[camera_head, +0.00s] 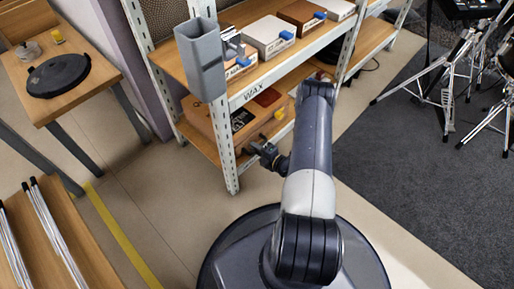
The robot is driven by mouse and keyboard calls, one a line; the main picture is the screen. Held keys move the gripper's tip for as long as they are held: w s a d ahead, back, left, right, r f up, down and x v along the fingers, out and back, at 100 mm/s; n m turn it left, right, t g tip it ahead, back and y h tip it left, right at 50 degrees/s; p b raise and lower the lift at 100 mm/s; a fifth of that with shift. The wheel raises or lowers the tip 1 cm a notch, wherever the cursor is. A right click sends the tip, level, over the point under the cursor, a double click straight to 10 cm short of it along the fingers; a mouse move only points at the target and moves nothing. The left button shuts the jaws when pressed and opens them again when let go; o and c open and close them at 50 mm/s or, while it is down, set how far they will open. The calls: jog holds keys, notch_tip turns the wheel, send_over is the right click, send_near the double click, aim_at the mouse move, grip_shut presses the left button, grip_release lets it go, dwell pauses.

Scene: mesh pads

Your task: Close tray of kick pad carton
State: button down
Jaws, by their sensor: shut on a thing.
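A brown carton (210,122) with dark printing stands on the lower shelf of the rack, and a second brown carton sits behind and to its right. The printing is too small to read, so I cannot tell for sure which is the kick pad carton. My gripper (258,149) is low at the front edge of the lower shelf, pointing left toward the cartons. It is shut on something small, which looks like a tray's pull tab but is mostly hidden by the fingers. How far the tray stands out is not clear.
The upper shelf holds white and brown cartons (267,34) with blue tabs, above a WAX label. A grey bin (200,60) hangs on the rack's front post. A wooden table (62,50) with a black disc stands left. Drum stands (445,90) are at right. The floor ahead is clear.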

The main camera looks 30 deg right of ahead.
jog(key=c, duration=1.5)
grip_release()
jog(key=shift+w, duration=0.2)
jog(key=shift+r, duration=0.1)
jog(key=p+v, duration=0.3)
jog(key=v, duration=0.7)
jog(key=shift+s, duration=0.45)
